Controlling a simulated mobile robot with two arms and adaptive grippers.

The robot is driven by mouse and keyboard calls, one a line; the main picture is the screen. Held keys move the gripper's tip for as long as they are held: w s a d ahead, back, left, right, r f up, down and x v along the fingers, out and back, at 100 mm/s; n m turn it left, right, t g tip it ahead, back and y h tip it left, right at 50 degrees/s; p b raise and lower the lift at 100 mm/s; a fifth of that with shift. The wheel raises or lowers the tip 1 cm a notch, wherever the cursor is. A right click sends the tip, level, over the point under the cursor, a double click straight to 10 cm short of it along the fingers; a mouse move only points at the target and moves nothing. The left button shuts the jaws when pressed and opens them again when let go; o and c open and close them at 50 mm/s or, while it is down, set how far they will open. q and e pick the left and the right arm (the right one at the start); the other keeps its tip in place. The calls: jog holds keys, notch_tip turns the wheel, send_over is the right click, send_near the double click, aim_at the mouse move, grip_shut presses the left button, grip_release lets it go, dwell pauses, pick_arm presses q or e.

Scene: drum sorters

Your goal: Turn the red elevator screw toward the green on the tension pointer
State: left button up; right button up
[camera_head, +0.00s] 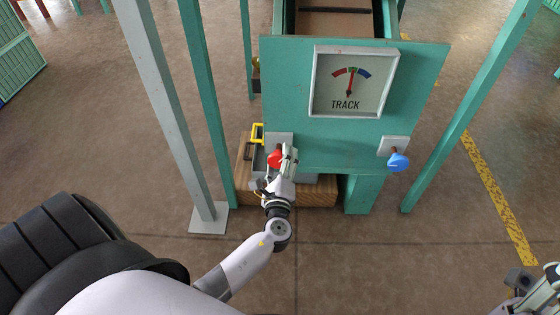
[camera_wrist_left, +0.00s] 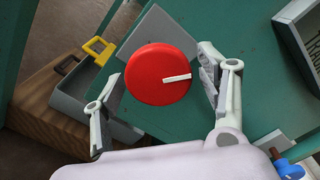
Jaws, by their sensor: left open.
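The red elevator screw (camera_head: 274,158) is a round red knob on the left of the teal panel (camera_head: 340,150). In the left wrist view the red screw (camera_wrist_left: 150,65) shows a white mark pointing right. My left gripper (camera_head: 283,163) is open, with one finger on each side of the screw in the wrist view (camera_wrist_left: 160,82); I cannot tell whether they touch it. The tension gauge (camera_head: 375,100), lettered TRACK, has a red-to-blue arc. Its red pointer (camera_head: 349,84) stands nearly upright, near the arc's middle. My right gripper (camera_head: 522,285) is partly visible at bottom right.
A blue knob (camera_head: 398,162) sits on the panel's right side. A grey toolbox with a yellow handle (camera_head: 257,132) stands on a wooden block (camera_head: 315,194) behind the left gripper. A grey post (camera_head: 168,110) and teal posts (camera_head: 470,105) flank the panel. Open floor lies right.

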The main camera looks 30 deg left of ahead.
pick_arm(q)
jog(key=shift+s+d, duration=0.2)
jog(key=shift+s, duration=0.1)
jog(key=v, duration=1.1)
jog(key=shift+s+d, duration=0.15)
